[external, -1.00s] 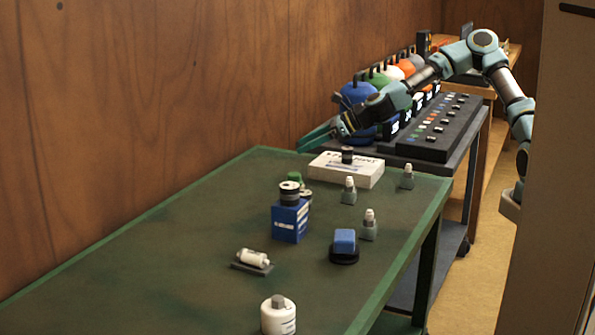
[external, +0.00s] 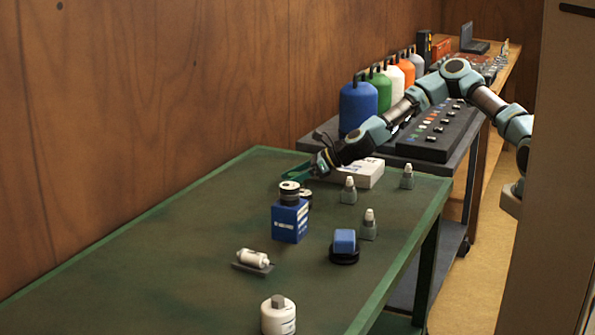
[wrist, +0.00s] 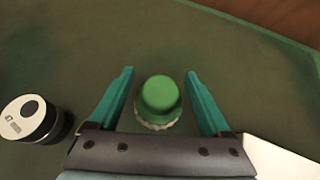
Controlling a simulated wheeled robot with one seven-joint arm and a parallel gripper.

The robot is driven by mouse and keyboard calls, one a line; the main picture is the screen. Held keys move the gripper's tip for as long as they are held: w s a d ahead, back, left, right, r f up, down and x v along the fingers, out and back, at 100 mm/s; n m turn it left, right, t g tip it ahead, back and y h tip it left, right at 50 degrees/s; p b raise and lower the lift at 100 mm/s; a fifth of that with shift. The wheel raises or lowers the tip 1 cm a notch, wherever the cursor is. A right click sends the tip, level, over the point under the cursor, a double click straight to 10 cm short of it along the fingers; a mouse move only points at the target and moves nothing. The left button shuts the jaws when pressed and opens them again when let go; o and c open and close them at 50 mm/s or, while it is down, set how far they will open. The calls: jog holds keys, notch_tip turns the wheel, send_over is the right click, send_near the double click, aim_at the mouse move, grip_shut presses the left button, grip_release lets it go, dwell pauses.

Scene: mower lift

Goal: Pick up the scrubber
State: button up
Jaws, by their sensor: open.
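The scrubber, a round green knob with a pale bristly rim (wrist: 160,98), stands on the green table in the wrist view. My gripper (wrist: 159,72) is open, with one teal finger on each side of the scrubber. The picture does not settle how high the fingers are above the table, and they do not grip it. In the external view my gripper (external: 290,171) is low over the far part of the table, and the scrubber is hidden there.
A black-and-white cylinder (wrist: 32,118) stands left of the scrubber, and a white box (wrist: 280,155) lies at lower right. In the external view a blue box (external: 290,222), several small bottles (external: 349,191) and a blue block on a black base (external: 344,245) stand nearby. The table's left side is clear.

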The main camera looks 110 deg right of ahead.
jog(key=shift+x, duration=0.8)
jog(key=shift+c, duration=0.3)
grip_shut()
